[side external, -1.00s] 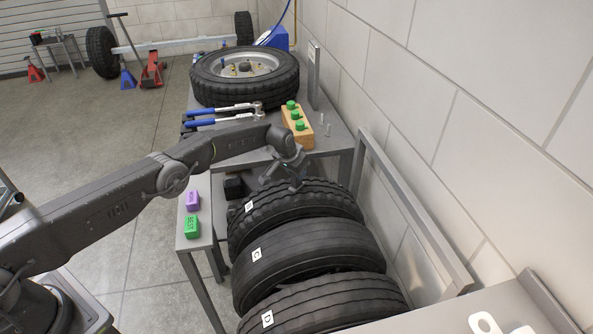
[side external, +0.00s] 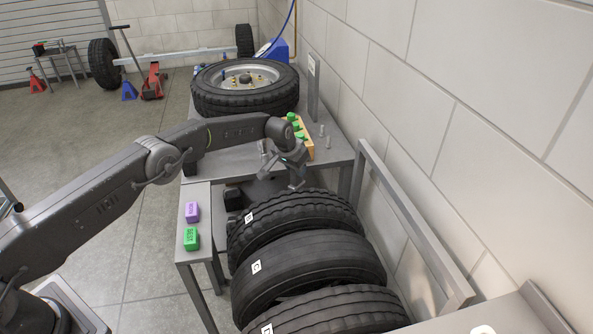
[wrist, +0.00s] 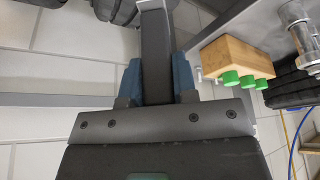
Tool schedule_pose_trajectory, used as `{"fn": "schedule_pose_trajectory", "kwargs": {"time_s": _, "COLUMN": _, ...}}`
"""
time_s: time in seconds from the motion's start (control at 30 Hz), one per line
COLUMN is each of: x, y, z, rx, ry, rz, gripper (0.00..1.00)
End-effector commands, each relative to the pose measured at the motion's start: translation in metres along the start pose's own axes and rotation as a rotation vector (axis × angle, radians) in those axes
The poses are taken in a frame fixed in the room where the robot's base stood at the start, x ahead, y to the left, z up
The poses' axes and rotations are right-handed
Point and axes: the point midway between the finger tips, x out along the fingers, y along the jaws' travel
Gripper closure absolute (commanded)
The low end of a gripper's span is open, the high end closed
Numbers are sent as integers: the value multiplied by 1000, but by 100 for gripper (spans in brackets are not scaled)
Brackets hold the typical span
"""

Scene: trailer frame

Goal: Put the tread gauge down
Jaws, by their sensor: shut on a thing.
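My gripper (side external: 295,172) is above the far end of the tyre row, just over the tyre marked B (side external: 300,212). In the wrist view my gripper (wrist: 158,80) has its blue fingers shut on a dark grey bar, which looks like the tread gauge (wrist: 156,45). The bar runs away from the jaws to a paler end at the top edge. In the side view the gauge is hard to tell apart from the gripper. The tip nearest the tyre looks close to its tread; whether they touch is unclear.
Tyre C (side external: 310,262) and another tyre (side external: 330,312) lie nearer. A narrow stand (side external: 193,275) holds purple (side external: 192,211) and green (side external: 191,239) blocks. The grey bench (side external: 330,150) bears a wheel (side external: 245,98) and a wooden block (side external: 308,147) with green-topped pegs.

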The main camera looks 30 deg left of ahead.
Motion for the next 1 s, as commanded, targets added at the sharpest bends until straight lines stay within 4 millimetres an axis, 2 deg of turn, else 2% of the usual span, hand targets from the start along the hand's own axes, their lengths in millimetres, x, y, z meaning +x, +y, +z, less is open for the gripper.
{"fn": "schedule_pose_trajectory", "kwargs": {"time_s": 0.37, "x": 0, "y": 0, "z": 0, "rx": -1, "ry": 2, "rz": 0, "gripper": 97}}
{"fn": "schedule_pose_trajectory", "kwargs": {"time_s": 0.47, "x": -2, "y": -9, "z": 0, "rx": -15, "ry": 1, "rz": -7, "gripper": 97}}
{"fn": "schedule_pose_trajectory", "kwargs": {"time_s": 0.57, "x": -6, "y": -32, "z": 2, "rx": -55, "ry": 2, "rz": -25, "gripper": 97}}
{"fn": "schedule_pose_trajectory", "kwargs": {"time_s": 0.73, "x": -23, "y": -105, "z": 19, "rx": -182, "ry": -2, "rz": -85, "gripper": 97}}
{"fn": "schedule_pose_trajectory", "kwargs": {"time_s": 0.87, "x": -41, "y": -166, "z": 44, "rx": -299, "ry": -4, "rz": -137, "gripper": 97}}
{"fn": "schedule_pose_trajectory", "kwargs": {"time_s": 1.0, "x": -66, "y": -225, "z": 80, "rx": -423, "ry": -3, "rz": -191, "gripper": 97}}
